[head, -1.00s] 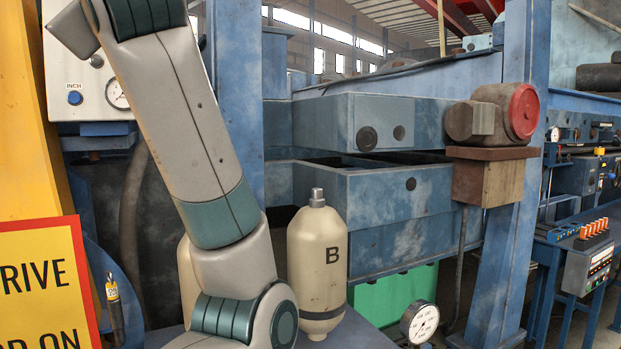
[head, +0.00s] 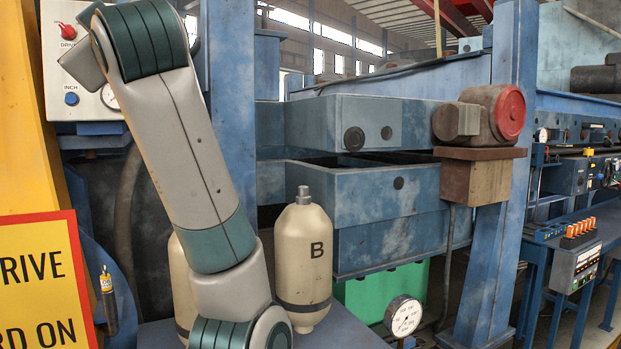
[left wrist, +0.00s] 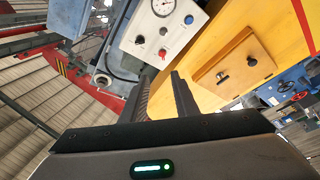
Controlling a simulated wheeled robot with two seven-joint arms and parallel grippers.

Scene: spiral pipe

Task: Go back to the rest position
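The fingers point toward a white control panel (left wrist: 182,42), which also shows in the head view (head: 105,103). My right arm and right gripper are in neither view.
Cream bottle B (head: 303,250) stands close right of my left arm, with a second cream bottle (head: 181,283) partly hidden behind it. A pressure gauge (head: 403,316), blue machine (head: 375,190), blue post (head: 497,180) and yellow sign (head: 38,280) stand around.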

